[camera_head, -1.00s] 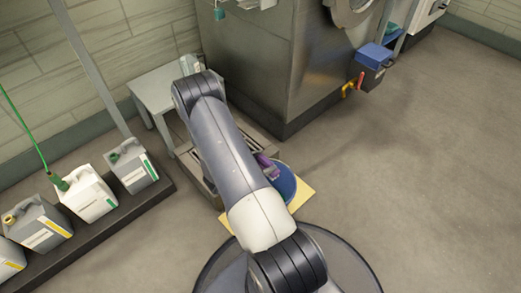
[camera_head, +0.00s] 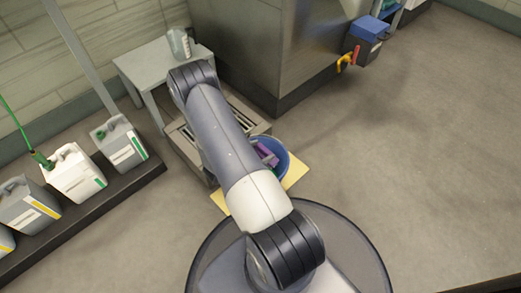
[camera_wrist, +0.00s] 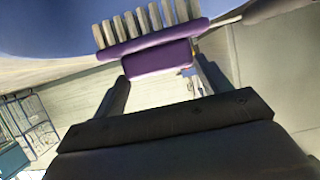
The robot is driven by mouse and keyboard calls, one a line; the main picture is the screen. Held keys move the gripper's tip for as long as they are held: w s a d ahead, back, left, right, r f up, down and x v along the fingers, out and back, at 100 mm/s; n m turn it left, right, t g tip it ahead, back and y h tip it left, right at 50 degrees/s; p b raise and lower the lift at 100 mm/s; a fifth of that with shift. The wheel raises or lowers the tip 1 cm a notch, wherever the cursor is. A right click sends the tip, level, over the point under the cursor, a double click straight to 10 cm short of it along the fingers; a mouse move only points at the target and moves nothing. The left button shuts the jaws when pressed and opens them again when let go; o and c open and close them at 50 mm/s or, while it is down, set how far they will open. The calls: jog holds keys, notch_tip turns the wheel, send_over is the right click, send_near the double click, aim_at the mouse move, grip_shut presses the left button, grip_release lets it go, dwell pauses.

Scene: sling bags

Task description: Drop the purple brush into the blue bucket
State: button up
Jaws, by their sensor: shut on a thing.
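The purple brush (camera_wrist: 158,57) is between the two fingers of my gripper (camera_wrist: 160,70) in the wrist view, its pale bristles pointing away from my palm. A light handle or rod extends from its right end. A blue surface, likely the blue bucket (camera_wrist: 50,22), fills the top of that view beyond the bristles. In the head view the blue bucket (camera_head: 284,165) stands beside my arm, partly hidden by it. The purple brush (camera_head: 266,154) shows over or within its opening; I cannot tell how deep. My gripper is mostly hidden by my arm there.
The bucket stands on a yellow mat (camera_head: 297,174) beside a floor drain grate (camera_head: 238,112). A grey table (camera_head: 150,62) holds a metal jug (camera_head: 180,43). Several canisters (camera_head: 75,174) line a dark shelf at left. Open floor lies to the right.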

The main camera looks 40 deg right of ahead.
jog(key=o, duration=1.1)
jog(key=shift+p+v, duration=2.2)
jog(key=shift+v, duration=3.2)
jog(key=shift+r, duration=0.1)
jog(key=shift+d, duration=0.15)
